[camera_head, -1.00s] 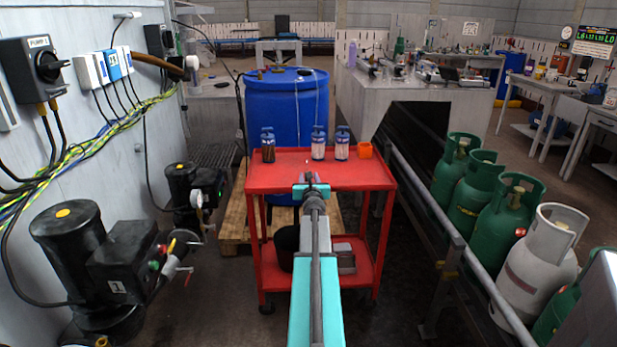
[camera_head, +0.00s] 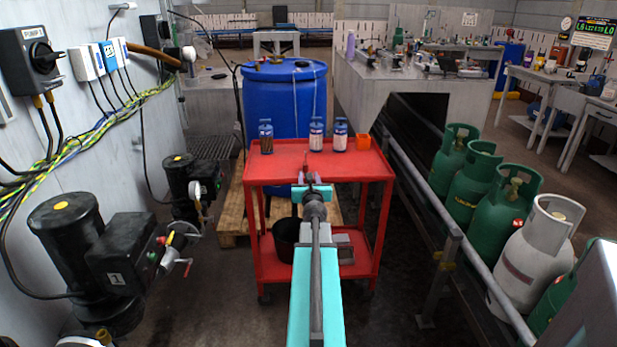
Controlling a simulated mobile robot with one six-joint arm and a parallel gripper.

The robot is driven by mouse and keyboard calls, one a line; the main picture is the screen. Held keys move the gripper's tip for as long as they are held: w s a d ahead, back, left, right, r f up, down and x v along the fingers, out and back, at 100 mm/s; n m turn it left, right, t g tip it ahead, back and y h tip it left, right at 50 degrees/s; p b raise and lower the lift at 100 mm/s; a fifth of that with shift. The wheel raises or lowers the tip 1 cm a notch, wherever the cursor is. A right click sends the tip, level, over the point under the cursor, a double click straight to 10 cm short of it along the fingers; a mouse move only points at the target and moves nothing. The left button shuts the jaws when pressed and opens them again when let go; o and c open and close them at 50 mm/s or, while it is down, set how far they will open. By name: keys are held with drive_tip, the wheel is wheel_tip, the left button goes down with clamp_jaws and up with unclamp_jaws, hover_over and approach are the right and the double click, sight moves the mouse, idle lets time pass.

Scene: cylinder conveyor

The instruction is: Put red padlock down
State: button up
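My gripper (camera_head: 306,178) is at the far end of my arm, over the front part of the red cart's top shelf (camera_head: 275,170). A small thin red shape shows at the fingertips. It may be the red padlock, but it blends with the red shelf behind it. I cannot tell whether it is between the fingers or touching the shelf. The fingers are too small to show whether they are open or shut.
A blue barrel (camera_head: 285,95) is behind. A rail (camera_head: 410,185) and gas cylinders (camera_head: 497,210) are right; pumps (camera_head: 70,245) left.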

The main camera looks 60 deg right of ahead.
drive_tip(key=shift+a+f, duration=0.1)
drive_tip(key=shift+a, duration=0.05)
idle(0.8)
drive_tip(key=w+a+f+m+g+y, duration=0.1)
drive_tip(key=w+a+f+m, duration=0.35)
drive_tip(key=a+f, duration=0.3)
drive_tip(key=w+a+f+m+g+y, duration=0.1)
drive_tip(key=w+a+f+m, duration=0.2)
drive_tip(key=a+f+m, duration=0.45)
drive_tip(key=s+a+f+m+g+y, duration=0.2)
drive_tip(key=a+f+m+g+y, duration=0.25)
drive_tip(key=a+f, duration=1.55)
drive_tip(key=s+a+f+m+g+y, duration=0.2)
drive_tip(key=s+a+f, duration=0.35)
drive_tip(key=a, duration=0.35)
drive_tip(key=s+a+f+m+g+y, duration=0.2)
drive_tip(key=s+a+f+m, duration=0.15)
drive_tip(key=a+f, duration=0.5)
drive_tip(key=s+a+f+m+g+y, duration=0.2)
drive_tip(key=s+a+m+g+y, duration=0.1)
drive_tip(key=s+a, duration=1.2)
drive_tip(key=shift+s+a+g, duration=0.4)
drive_tip(key=shift+a+g, duration=0.25)
drive_tip(key=shift+a, duration=0.6)
